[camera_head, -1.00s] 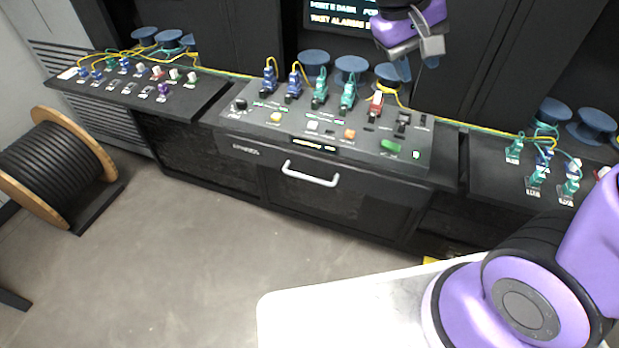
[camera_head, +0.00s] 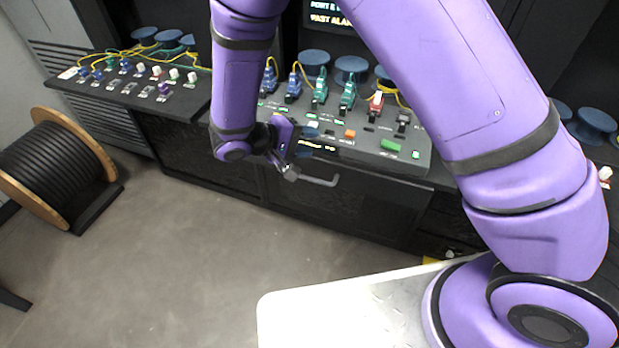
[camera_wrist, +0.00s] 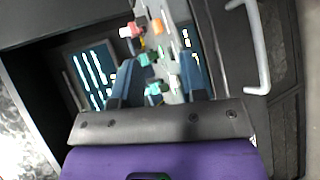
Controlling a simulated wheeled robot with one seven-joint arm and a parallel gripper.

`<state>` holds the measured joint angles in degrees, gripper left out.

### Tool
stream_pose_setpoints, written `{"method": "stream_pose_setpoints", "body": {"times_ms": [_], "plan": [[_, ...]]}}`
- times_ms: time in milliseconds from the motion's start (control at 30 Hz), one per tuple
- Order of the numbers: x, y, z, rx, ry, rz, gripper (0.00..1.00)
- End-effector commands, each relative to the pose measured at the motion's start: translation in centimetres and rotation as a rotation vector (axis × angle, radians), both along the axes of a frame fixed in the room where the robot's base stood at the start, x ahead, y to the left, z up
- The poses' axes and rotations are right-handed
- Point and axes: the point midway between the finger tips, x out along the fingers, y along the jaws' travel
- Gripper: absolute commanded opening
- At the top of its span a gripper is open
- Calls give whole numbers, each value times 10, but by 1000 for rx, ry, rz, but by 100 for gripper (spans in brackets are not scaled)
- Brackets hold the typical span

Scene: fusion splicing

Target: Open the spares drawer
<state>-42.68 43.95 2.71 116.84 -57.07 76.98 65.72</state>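The spares drawer (camera_head: 345,204) is a dark front under the middle console, and it looks closed. Its pale bar handle (camera_head: 322,181) is partly covered at its left end by my gripper (camera_head: 291,174). In the wrist view the handle (camera_wrist: 260,60) is at the upper right, outside my fingers. My gripper (camera_wrist: 162,68) shows there with two blue-grey fingers apart and no object held between them. Whether a finger touches the handle is hard to tell.
The console top (camera_head: 330,137) above the drawer holds several connectors and coloured buttons. A cable reel (camera_head: 58,165) stands at the left on the floor. The floor (camera_head: 190,260) in front of the drawer is clear. My arm hides much of the right side.

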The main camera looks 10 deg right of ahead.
Motion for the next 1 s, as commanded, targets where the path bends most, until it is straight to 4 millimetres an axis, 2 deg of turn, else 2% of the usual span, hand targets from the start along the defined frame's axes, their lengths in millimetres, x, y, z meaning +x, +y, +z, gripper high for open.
{"method": "stream_pose_setpoints", "body": {"times_ms": [33,200,300,433,600,733,1000], "plan": [[-3,10,-19,-31,-7,36,39],[-11,38,-72,-110,-61,150,39],[-18,52,-101,-144,-94,217,39],[-26,63,-131,-174,-127,285,39],[-32,71,-150,-189,-152,331,39],[-30,67,-154,-191,-157,337,39],[-6,34,-160,-192,-154,334,39]]}}
